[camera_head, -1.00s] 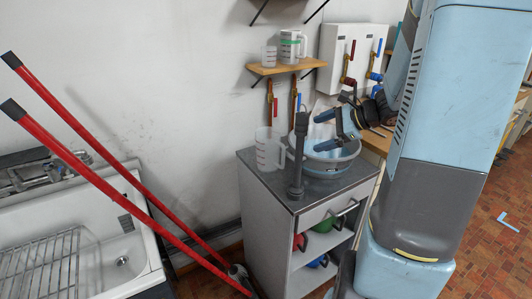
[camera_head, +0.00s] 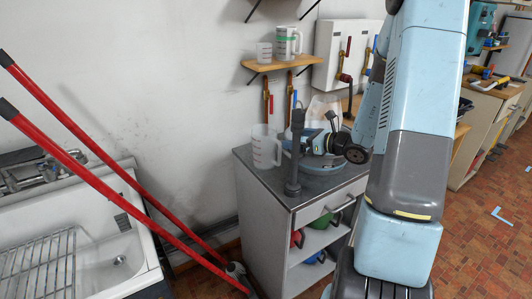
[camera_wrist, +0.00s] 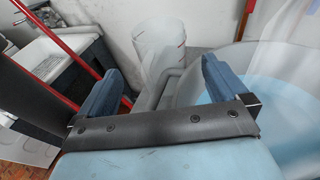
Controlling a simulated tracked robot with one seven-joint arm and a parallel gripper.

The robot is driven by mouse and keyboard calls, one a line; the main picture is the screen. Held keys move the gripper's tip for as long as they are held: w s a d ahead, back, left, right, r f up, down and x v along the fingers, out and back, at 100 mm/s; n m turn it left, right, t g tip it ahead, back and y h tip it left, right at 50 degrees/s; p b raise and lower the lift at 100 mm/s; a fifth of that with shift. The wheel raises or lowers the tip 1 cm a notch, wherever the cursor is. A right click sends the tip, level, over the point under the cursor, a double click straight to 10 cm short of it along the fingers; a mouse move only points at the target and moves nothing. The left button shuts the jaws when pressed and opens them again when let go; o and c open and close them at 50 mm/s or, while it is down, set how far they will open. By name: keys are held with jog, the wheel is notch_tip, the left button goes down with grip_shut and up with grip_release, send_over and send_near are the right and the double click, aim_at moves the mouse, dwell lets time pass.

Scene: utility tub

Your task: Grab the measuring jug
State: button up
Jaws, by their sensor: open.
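A translucent measuring jug (camera_head: 264,148) stands upright on the grey top of a low cabinet, near its left side. In the wrist view the jug (camera_wrist: 160,48) is ahead of my gripper, between and beyond the two blue fingertips, apart from them. My gripper (camera_wrist: 160,68) is open and empty, with its fingers spread. In the head view my gripper (camera_head: 314,143) is to the right of the jug, over the basin, and partly hidden behind a dark post. A grey curved part shows below the jug in the wrist view; I cannot tell if it is its handle.
The dark post (camera_head: 295,160) stands at the cabinet's front. A basin (camera_head: 322,164) sits right of the jug. Red bars (camera_head: 110,185) cross in front of a sink (camera_head: 130,235).

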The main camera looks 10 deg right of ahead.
aim_at(275, 134)
jog(key=x, duration=0.3)
jog(key=shift+w+a+f, duration=0.15)
jog(key=shift+w+a, duration=0.1)
jog(key=shift+r+x, duration=0.15)
jog(key=shift+x, duration=1.3)
jog(key=shift+r+x, duration=0.15)
jog(key=shift+x, duration=1.3)
jog(key=shift+a, duration=0.1)
jog(key=shift+c, duration=0.3)
jog(key=c, duration=1)
jog(key=shift+r, duration=0.1)
